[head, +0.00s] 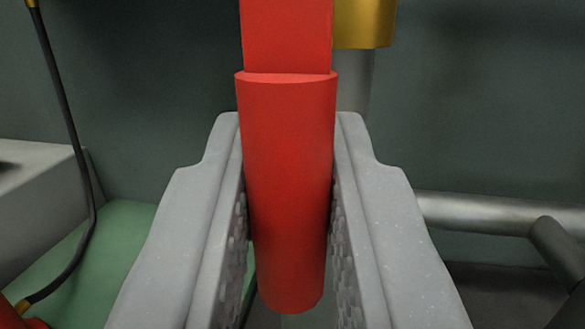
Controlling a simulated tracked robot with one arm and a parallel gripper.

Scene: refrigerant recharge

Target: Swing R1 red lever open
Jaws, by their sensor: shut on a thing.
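The red lever (286,180) hangs down in the middle of the head view. It has a flat upper part and a thicker round grip below. My gripper (288,190) is shut on the round grip, with one grey finger on each side and textured pads against it. The lever's upper end runs out of the top of the picture, so its pivot is hidden.
A brass fitting (364,22) sits behind the lever at upper right, above a grey pipe. A metal pipe (480,212) runs to the right. A black hose (68,110) hangs at left, near a grey box (40,200) and green surface (125,235).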

